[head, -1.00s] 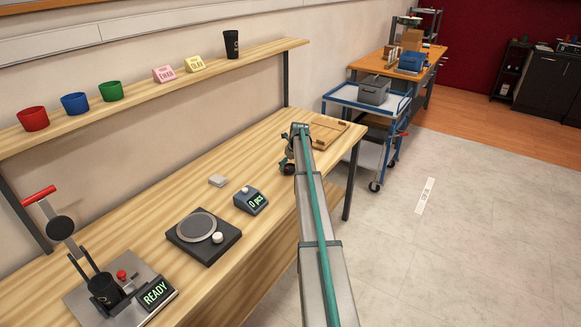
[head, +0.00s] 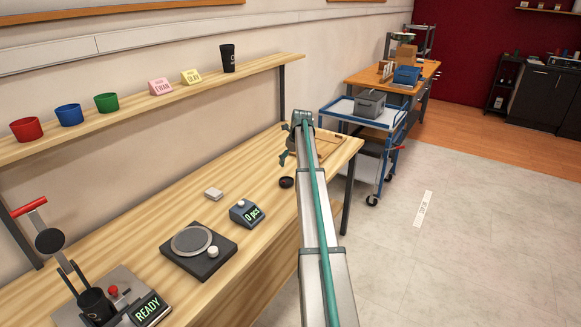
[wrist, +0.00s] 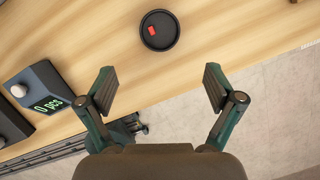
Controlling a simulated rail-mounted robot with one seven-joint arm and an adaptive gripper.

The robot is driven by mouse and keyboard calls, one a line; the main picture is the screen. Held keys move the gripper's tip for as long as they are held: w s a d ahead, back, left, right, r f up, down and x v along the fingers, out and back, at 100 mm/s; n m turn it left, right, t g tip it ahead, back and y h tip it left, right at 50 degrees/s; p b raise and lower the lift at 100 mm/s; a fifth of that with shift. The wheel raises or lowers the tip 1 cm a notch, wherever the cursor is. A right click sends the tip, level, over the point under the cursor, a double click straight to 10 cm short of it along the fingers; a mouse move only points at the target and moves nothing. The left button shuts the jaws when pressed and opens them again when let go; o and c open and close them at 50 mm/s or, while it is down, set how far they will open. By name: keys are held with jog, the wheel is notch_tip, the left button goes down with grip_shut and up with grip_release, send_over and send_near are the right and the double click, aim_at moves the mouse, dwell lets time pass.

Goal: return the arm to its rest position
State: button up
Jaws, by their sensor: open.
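My arm (head: 314,200) reaches out over the right part of the wooden workbench (head: 120,255) in the head view. My gripper (wrist: 160,82) is open and empty in the wrist view, with its two fingers wide apart. It also shows small in the head view (head: 285,158), partly hidden by the arm, above the bench. A dark round lid-like piece (head: 286,182) with a small red mark lies on the bench, apart from the fingers. It also shows beyond the fingertips in the wrist view (wrist: 159,45).
A counter reading "0 pcs" (head: 246,214), a round-plate scale (head: 198,250) and a READY machine (head: 118,300) stand on the bench. A wooden tray (head: 330,150) lies behind my arm. A shelf (head: 150,103) runs along the wall. A cart (head: 365,113) stands beyond the bench.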

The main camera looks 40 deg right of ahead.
dwell(0.4)
